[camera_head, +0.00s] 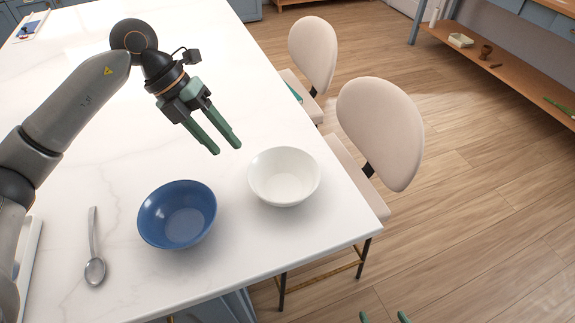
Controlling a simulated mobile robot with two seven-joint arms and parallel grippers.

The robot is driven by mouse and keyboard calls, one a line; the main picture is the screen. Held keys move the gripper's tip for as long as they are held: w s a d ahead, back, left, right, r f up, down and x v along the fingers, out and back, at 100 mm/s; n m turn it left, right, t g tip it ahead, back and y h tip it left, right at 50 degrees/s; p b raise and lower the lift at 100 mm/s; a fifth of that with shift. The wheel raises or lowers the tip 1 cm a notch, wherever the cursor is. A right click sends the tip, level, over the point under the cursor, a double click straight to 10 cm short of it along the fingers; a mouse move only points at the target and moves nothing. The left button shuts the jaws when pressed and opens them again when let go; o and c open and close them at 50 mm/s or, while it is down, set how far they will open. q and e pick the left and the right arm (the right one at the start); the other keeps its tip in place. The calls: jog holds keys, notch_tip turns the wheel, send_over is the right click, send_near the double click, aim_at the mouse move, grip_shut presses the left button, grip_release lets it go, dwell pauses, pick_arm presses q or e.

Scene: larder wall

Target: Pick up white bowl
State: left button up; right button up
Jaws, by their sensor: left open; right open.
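The white bowl (284,177) stands upright and empty on the white table, near its right edge. My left gripper (227,151) is above the table, up and to the left of the white bowl. Its two green fingers are apart with nothing between them, and they point down to the right. They do not appear to touch the bowl. My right gripper (384,317) shows only as two green fingertips at the bottom edge, over the floor to the right of the table. They are apart, and the rest of it is out of the picture.
A blue bowl (177,214) stands left of the white bowl, with a spoon (94,247) further left. The white table (221,283) has a front edge close to both bowls. Two beige chairs (380,130) (313,52) stand along its right side. The table behind my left gripper is largely clear.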

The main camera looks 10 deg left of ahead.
aim_at(251, 170)
pick_arm(q)
jog(key=x, duration=0.5)
jog(key=shift+s+d+f, duration=0.2)
jog(key=shift+d+f, duration=0.1)
jog(key=x, duration=0.1)
jog(key=p+x, duration=0.1)
jog(key=x, duration=0.2)
jog(key=shift+w+d+f, duration=0.25)
jog(key=shift+w+d, duration=0.1)
jog(key=shift+d+f, duration=0.2)
jog(key=shift+f, duration=0.3)
grip_shut()
pick_arm(e)
jog(key=shift+s+r, duration=0.2)
jog(key=shift+r, duration=0.55)
pick_arm(q)
jog(key=shift+w+r, duration=0.1)
jog(key=shift+r, duration=0.05)
